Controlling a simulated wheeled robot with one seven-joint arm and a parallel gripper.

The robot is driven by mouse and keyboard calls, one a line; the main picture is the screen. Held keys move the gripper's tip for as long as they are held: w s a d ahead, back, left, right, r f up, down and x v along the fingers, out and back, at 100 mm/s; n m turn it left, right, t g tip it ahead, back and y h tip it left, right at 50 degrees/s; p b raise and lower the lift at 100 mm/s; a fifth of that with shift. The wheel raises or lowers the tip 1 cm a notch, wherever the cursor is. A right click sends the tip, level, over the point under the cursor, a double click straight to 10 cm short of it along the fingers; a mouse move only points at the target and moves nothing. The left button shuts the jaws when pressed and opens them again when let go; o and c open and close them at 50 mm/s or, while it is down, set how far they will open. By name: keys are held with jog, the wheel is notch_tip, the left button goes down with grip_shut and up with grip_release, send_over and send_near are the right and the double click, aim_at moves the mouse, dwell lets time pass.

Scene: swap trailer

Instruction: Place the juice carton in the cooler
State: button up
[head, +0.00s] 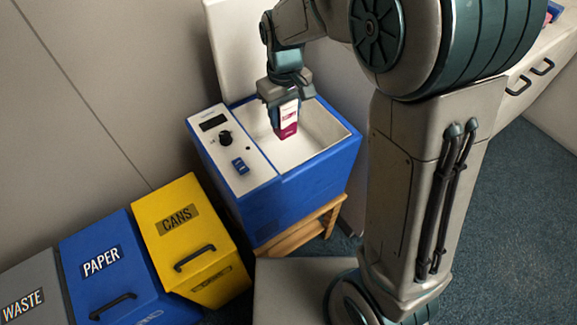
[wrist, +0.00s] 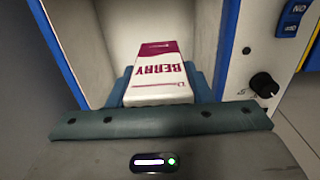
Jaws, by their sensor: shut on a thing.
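The juice carton (head: 288,117) is white and magenta, and its label reads BERRY in the wrist view (wrist: 162,76). My gripper (head: 281,97) is shut on the carton and points down over the open cooler. The cooler (head: 305,195) is a blue box with a white inside and a control panel on its left, standing on a wooden stand. The carton's lower end shows against the white inside of the cooler. In the wrist view the cooler's walls (wrist: 203,35) rise around the carton. Whether the carton touches the cooler's floor cannot be told.
The cooler's lid (head: 232,50) stands raised behind it. A yellow CANS bin (head: 200,265), a blue PAPER bin (head: 125,285) and a grey WASTE bin (head: 40,270) stand to the left. A counter with drawer handles (head: 545,67) is at the upper right.

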aim_at(285, 131)
notch_tip(285, 131, down, 7)
jog(key=b, duration=0.3)
jog(key=shift+r, duration=0.2)
notch_tip(285, 131, down, 10)
jog(key=b, duration=0.3)
jog(key=shift+r, duration=0.1)
jog(key=o, duration=1.1)
